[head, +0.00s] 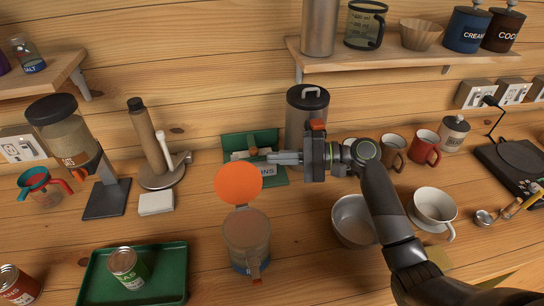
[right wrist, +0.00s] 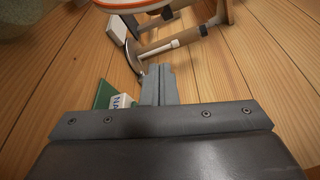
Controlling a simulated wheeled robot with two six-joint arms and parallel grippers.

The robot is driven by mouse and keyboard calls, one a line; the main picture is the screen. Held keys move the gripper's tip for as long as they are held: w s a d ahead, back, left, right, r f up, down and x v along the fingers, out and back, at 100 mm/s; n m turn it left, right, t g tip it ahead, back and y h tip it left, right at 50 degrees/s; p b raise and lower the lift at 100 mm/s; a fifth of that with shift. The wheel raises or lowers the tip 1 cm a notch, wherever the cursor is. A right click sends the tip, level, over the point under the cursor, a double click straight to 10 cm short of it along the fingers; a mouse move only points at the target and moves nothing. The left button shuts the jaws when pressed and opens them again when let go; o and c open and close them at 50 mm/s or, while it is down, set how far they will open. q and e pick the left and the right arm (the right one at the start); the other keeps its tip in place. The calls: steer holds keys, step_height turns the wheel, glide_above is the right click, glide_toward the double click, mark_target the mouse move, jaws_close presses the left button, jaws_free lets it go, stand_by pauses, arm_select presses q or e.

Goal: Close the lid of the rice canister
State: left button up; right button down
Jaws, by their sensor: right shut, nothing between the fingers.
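A canister (head: 247,238) with tan contents and a blue label stands at the front middle of the counter; I cannot read its label. Its round orange lid (head: 239,183) is open, standing up at the canister's far side. Part of an orange rim (right wrist: 133,4), probably the lid, shows at the top of the right wrist view. My right gripper (head: 268,157) is shut and empty, its fingers pointing left, just beyond the lid's upper right edge. Its fingertips also show in the right wrist view (right wrist: 158,75). My left gripper is not in view.
A green napkin box (head: 252,142) is behind the right fingers, and a grey bin (head: 305,112) stands behind the wrist. A metal bowl (head: 352,222) is right of the canister. A green tray (head: 172,272) with a can is at the left front.

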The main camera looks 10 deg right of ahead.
mark_target(247, 165)
steer(key=a+p, duration=0.1)
steer(key=a, duration=0.1)
steer(key=a+p, duration=0.2)
steer(key=a, duration=0.1)
steer(key=a+p, duration=0.2)
steer(key=a, duration=0.1)
steer(key=shift+s+r, duration=0.15)
steer(key=shift+s, duration=0.15)
steer(key=shift+s+d+p, duration=0.1)
steer(key=shift+s+p, duration=0.2)
steer(key=shift+s, duration=0.1)
